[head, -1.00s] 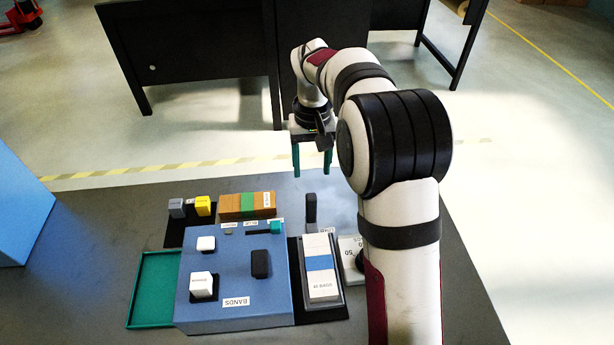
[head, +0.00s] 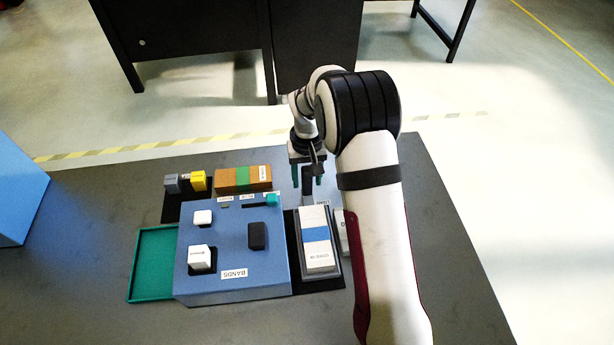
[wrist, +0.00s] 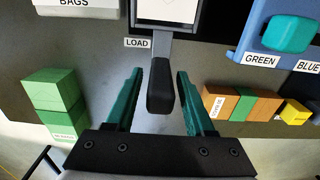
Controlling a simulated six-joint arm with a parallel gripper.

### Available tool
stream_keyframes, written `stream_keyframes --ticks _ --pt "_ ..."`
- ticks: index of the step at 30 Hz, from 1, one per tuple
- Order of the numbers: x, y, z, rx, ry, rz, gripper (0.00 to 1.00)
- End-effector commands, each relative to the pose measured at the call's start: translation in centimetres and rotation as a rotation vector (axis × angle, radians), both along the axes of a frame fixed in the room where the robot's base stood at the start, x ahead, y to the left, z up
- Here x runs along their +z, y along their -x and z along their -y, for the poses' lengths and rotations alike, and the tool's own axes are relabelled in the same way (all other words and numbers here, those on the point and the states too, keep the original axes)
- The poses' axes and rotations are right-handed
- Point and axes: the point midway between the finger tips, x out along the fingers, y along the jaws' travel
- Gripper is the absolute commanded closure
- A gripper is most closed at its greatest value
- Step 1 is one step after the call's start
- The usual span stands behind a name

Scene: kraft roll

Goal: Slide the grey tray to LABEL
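The grey tray (head: 340,272) lies right of the blue box in the head view, carrying a white block with a blue band. Its dark upright handle (wrist: 160,86) stands at the tray's far end, joined by a grey bar. A LOAD label (wrist: 137,43) is beside that bar in the wrist view. I cannot read a LABEL marking in these frames. My gripper (head: 307,181) is open, with its teal fingers on either side of the handle. In the wrist view, gaps show between both fingers and the handle.
The blue box (head: 205,284) bears knobs and a teal slider (wrist: 287,34). A brown block with a green band (head: 243,178), a yellow cube (head: 199,181) and a grey cube (head: 171,184) stand behind it. Green blocks (wrist: 55,102) are on the handle's other side.

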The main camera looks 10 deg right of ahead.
Motion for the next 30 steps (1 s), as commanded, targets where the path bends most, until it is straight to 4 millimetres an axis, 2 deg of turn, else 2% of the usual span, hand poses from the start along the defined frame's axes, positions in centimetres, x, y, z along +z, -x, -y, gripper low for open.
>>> stream_keyframes --ticks 1,8,30 --pt "0.01 0.0 0.0 0.0 0.0 0.0 0.57" --pt "0.03 0.0 0.01 0.0 0.0 0.0 0.99" --pt "0.06 0.01 0.06 0.0 0.001 0.0 1.0"
